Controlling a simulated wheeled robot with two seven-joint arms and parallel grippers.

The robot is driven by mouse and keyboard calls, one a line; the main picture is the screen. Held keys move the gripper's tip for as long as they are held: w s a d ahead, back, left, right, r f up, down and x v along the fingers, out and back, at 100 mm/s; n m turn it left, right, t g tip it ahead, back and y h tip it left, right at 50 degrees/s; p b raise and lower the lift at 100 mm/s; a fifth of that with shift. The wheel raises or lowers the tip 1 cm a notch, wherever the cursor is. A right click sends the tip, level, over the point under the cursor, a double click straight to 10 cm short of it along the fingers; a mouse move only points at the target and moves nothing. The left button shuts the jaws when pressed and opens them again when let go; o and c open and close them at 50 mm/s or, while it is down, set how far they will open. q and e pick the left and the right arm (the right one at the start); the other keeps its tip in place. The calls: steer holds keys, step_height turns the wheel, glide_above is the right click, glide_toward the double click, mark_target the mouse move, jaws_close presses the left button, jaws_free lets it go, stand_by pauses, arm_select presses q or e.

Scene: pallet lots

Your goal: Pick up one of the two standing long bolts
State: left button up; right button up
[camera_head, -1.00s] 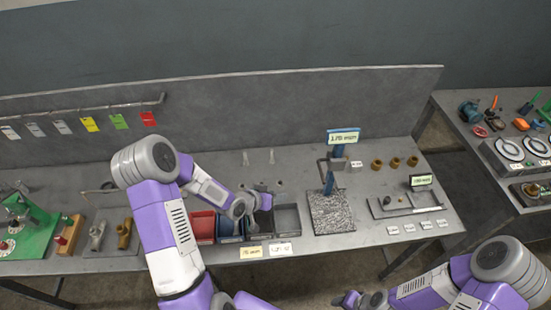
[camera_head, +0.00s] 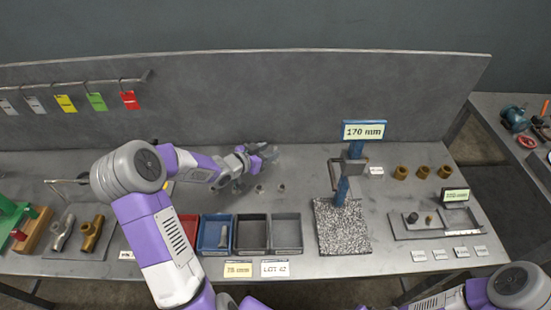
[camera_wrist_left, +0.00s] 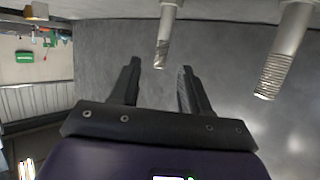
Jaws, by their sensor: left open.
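Two standing long bolts show in the left wrist view, grey with threaded ends. The nearer-to-middle bolt (camera_wrist_left: 166,38) is in line with the gap between my fingers, beyond the tips as pictured. The other bolt (camera_wrist_left: 285,52) is off to the right, outside the jaws. My left gripper (camera_wrist_left: 158,75) is open and empty. In the head view my left gripper (camera_head: 268,154) is behind the bins, at the bolts' place, and largely covers them. My right gripper is out of view; only part of that arm shows at the lower right.
A red bin (camera_head: 190,221), a blue bin (camera_head: 204,245) with a bolt inside, a black bin (camera_head: 251,251) and a grey bin (camera_head: 287,248) stand in front. Small short pieces (camera_head: 259,188) stand between bins and gripper. A gauge stand (camera_head: 342,190) is to the right; the back panel (camera_head: 300,95) rises behind.

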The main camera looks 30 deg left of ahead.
mark_target(275, 147)
arm_select(q)
steer(key=b+x, duration=0.1)
steer(key=x, duration=0.3)
steer(key=shift+w+r, duration=0.1)
jaws_close()
